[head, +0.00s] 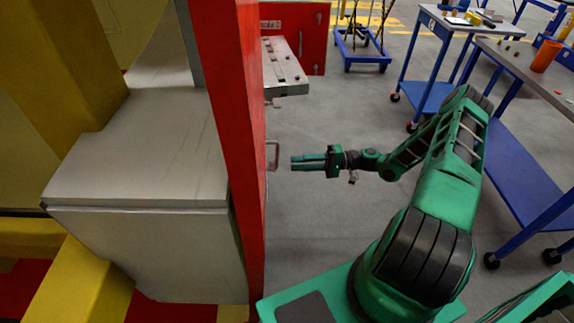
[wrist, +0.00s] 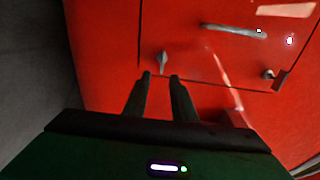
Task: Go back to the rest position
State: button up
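My gripper (head: 293,162) is at the end of my green arm, stretched out to the left over open floor in the head view. It points at the red panel (head: 237,130), close to a metal handle (head: 273,156) on it, with a small gap between. In the wrist view my two dark fingers (wrist: 161,76) stand apart with nothing between them. They point at a red surface with a grey bar handle (wrist: 234,32) and a small pointed metal latch (wrist: 162,62). I cannot tell from the wrist view how far the fingertips are from it.
A grey block (head: 140,170) and yellow beams (head: 70,280) are left of the panel. Blue-framed carts (head: 520,165) stand at the right, near my arm, one bearing an orange cup (head: 546,55). Grey floor (head: 340,110) between is clear.

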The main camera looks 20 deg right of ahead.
jog(key=shift+s+d, duration=0.2)
jog(key=shift+d, duration=0.3)
jog(key=s+d+r+n+g+h, duration=0.1)
jog(key=s+d+r+g+h, duration=0.25)
jog(key=s+r+h, duration=0.45)
jog(key=s+d+r+g+h, duration=0.2)
jog(key=s+r+g+h, duration=0.2)
jog(key=s+r+h, duration=0.5)
jog(key=s+d+r+m+t, duration=0.1)
jog(key=s+r+m+t, duration=0.1)
jog(key=s+r, duration=1)
jog(key=shift+s+r+m, duration=0.4)
jog(key=shift+s+m, duration=0.3)
jog(key=shift+s, duration=1.75)
